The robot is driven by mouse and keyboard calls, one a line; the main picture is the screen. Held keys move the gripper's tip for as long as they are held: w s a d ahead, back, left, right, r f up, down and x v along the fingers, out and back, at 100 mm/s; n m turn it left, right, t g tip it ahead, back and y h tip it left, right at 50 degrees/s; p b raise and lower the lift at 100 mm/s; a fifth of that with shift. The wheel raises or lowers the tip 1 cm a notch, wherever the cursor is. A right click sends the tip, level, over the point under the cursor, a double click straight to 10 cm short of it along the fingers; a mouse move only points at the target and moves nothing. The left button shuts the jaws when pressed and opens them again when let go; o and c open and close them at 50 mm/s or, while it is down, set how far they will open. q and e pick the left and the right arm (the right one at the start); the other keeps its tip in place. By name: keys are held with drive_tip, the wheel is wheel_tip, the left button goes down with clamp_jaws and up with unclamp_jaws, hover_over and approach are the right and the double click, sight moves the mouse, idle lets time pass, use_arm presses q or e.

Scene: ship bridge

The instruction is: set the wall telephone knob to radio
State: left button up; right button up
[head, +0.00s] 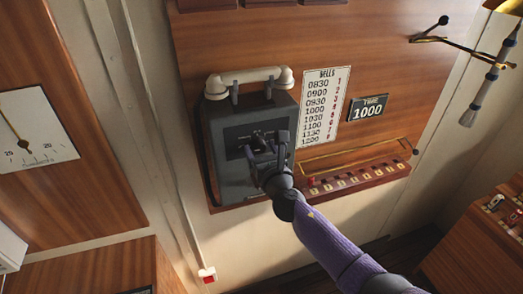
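The wall telephone (224,124) is a dark grey box on the wood panel, with a cream handset (250,76) resting across its top. A dark plate with small pale markings sits on its front. My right gripper (265,143) is in front of this plate, its arm coming up from the lower right. Its dark fingers cover the middle of the plate, so the knob and its setting cannot be made out. Whether the fingers touch or hold the knob is unclear. My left gripper is out of view.
A "BELLS" time list (325,106) and a small "1000" sign (368,107) are right of the telephone. Below them is a wooden ledge (357,181) with a row of numbered pegs. A brass arm (450,42) juts out at upper right. A dial (32,130) is at left.

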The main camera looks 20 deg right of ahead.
clamp_jaws()
